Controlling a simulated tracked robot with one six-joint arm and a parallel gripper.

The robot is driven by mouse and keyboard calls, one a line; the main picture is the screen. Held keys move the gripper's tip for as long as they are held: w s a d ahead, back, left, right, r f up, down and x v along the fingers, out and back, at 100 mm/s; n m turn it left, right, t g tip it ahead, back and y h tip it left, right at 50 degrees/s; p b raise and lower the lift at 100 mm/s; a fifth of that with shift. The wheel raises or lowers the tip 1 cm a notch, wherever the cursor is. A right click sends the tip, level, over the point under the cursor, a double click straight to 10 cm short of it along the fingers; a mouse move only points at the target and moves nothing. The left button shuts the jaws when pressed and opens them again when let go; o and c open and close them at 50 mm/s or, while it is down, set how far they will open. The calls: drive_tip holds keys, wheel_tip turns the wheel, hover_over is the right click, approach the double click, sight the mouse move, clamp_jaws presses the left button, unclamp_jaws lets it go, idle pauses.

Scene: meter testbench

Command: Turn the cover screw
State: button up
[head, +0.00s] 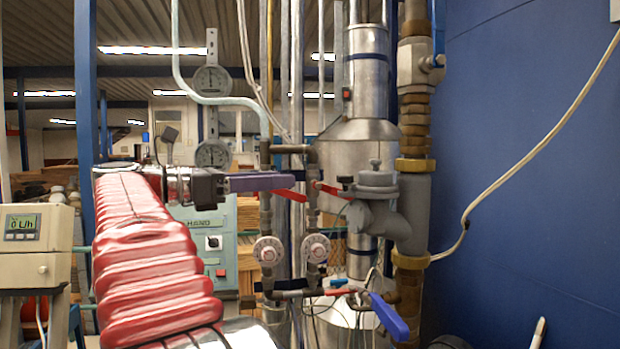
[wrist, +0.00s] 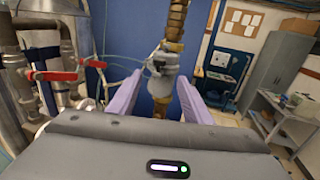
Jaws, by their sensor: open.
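The grey meter body (head: 405,215) sits in the vertical pipe at the right of the head view. Its round cover (head: 376,180) carries a small grey screw knob (head: 375,164) on top. My gripper (head: 292,183) has purple fingers and is left of the cover at about its height, apart from it. In the wrist view my gripper (wrist: 160,78) is open and empty, with one finger on each side of the meter (wrist: 162,66), which lies ahead beyond the tips. The screw is too small to make out there.
Red valve levers (head: 290,195) lie close to my fingers; red levers also show at left in the wrist view (wrist: 55,75). A blue lever (head: 388,316) is below the meter. Pipes and gauges (head: 212,80) stand behind. A beige hose (head: 540,148) crosses the blue wall.

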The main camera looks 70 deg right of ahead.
sight(339, 176)
drive_tip(key=x, duration=1.4)
drive_tip(key=shift+w+f, duration=0.1)
drive_tip(key=shift+c, duration=0.4)
drive_tip(key=c, duration=1)
